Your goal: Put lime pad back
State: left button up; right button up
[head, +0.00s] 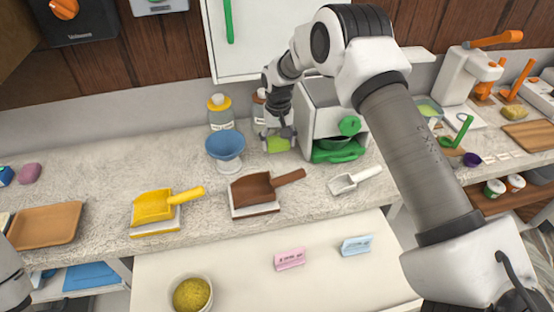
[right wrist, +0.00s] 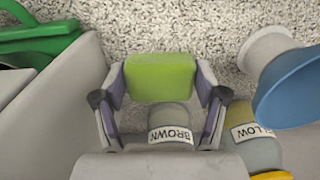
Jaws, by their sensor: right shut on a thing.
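The lime pad (right wrist: 162,78) is a bright green block with rounded edges. My right gripper (right wrist: 160,90) is shut on it, one finger on each side. In the head view the lime pad (head: 278,144) shows low at the back of the counter, below my right gripper (head: 279,133), between the blue bowl and the grey machine. I cannot tell whether the pad touches the counter. My left gripper is out of view; only a bit of white arm shows at the left edge.
A blue bowl on a stand (head: 225,147) is close on the left. A grey box machine with green parts (head: 334,115) is close on the right. A jar labelled BROWN (right wrist: 170,122) and a yellow-lidded jar (head: 220,112) stand behind. Brown (head: 262,188) and yellow (head: 155,205) scoops lie in front.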

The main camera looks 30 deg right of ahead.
aim_at(277, 151)
jog(key=f+b, duration=0.1)
jog(key=f, duration=0.1)
jog(key=f+b, duration=0.1)
jog(key=f, duration=0.1)
jog(key=shift+w+f+b, duration=0.2)
jog(key=shift+f+b, duration=0.15)
jog(key=shift+s+r, duration=0.1)
jog(key=shift+r, duration=0.15)
jog(key=shift+f, duration=0.2)
jog(key=o, duration=1.1)
jog(key=shift+r, duration=0.1)
notch_tip(277, 151, up, 12)
jog(key=p, duration=0.9)
jog(key=shift+s+r+p, duration=0.1)
jog(key=shift+r+p, duration=0.1)
jog(key=shift+p, duration=0.15)
jog(key=shift+f, duration=0.1)
